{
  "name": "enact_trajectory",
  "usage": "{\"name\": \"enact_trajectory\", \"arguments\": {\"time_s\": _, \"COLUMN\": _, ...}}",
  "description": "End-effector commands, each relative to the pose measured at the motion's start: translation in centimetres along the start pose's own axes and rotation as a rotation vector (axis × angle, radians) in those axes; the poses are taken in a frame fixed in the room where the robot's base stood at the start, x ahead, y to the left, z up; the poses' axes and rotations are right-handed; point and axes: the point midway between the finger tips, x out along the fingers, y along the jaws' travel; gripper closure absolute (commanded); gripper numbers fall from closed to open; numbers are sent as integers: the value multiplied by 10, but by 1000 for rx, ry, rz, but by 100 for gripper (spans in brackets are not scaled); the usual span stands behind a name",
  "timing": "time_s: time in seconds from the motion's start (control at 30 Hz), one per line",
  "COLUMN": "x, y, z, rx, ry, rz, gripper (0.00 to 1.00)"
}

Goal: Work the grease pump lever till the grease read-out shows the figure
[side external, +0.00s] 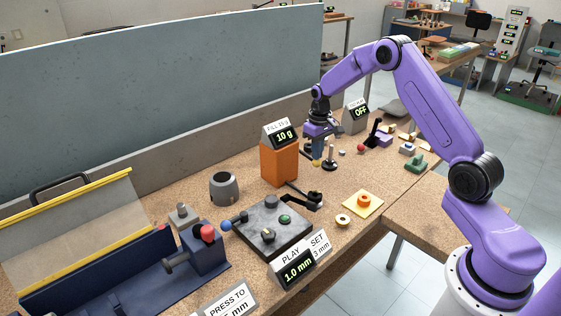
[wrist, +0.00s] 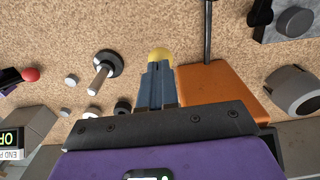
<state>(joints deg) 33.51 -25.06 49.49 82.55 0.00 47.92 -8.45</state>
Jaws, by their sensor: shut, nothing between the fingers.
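The grease pump is an orange box (side external: 279,162) on the bench; it also shows in the wrist view (wrist: 215,88).
A grey cup (side external: 223,187) is left of the pump. In front lie a dark plate fixture (side external: 268,228) and a yellow pad (side external: 362,203). A read-out (side external: 361,112) behind shows OFF.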

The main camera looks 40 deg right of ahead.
Motion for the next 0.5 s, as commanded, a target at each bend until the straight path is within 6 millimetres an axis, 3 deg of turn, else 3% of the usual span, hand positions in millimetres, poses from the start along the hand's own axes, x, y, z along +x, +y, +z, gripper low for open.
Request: {"name": "enact_trajectory", "arguments": {"time_s": 0.5, "x": 19, "y": 0, "z": 1, "rx": 0, "ry": -3, "rz": -1, "gripper": 100}}
